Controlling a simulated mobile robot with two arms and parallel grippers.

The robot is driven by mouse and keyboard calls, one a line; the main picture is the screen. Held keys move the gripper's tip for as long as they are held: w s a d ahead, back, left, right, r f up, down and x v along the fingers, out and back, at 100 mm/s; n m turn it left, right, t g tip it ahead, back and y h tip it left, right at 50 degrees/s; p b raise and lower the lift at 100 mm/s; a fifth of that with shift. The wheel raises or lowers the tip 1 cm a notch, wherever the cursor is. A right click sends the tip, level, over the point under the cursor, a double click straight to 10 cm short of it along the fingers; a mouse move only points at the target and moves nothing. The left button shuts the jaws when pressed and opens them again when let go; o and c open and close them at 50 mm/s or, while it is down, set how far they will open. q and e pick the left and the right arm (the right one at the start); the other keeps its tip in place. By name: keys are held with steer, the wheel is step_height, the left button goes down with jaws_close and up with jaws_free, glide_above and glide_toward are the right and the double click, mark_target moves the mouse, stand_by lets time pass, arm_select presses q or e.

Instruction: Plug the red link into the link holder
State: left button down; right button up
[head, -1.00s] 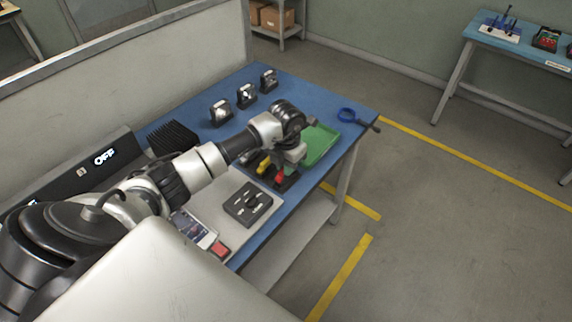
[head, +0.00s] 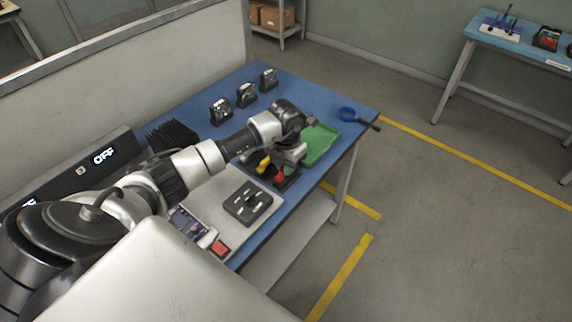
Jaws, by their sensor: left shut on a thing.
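The red link (head: 281,175) is small and sits just below my left gripper (head: 283,164), at the near side of a dark base (head: 291,181) that I take for the link holder. My left gripper points down over it and is shut on it. A yellow piece (head: 263,164) stands close by on the left. The gripper and wrist cover part of the holder, so I cannot tell whether the red link is seated in it or just above it. My right gripper is out of view.
A black box with white marks (head: 247,203) sits on a grey panel in front. Several dark clamp-like units (head: 246,95) stand at the back.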

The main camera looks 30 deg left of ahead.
arm_select(q)
steer(key=shift+f+b, duration=0.55)
steer(key=shift+f, duration=0.15)
stand_by(1.0)
steer(key=c, duration=1.1)
jaws_free()
steer(key=shift+o, duration=0.7)
steer(key=o, duration=0.5)
steer(key=shift+o, duration=0.2)
steer(key=shift+r, duration=0.15)
steer(key=shift+r+p, duration=2.55)
steer(key=shift+r, duration=0.85)
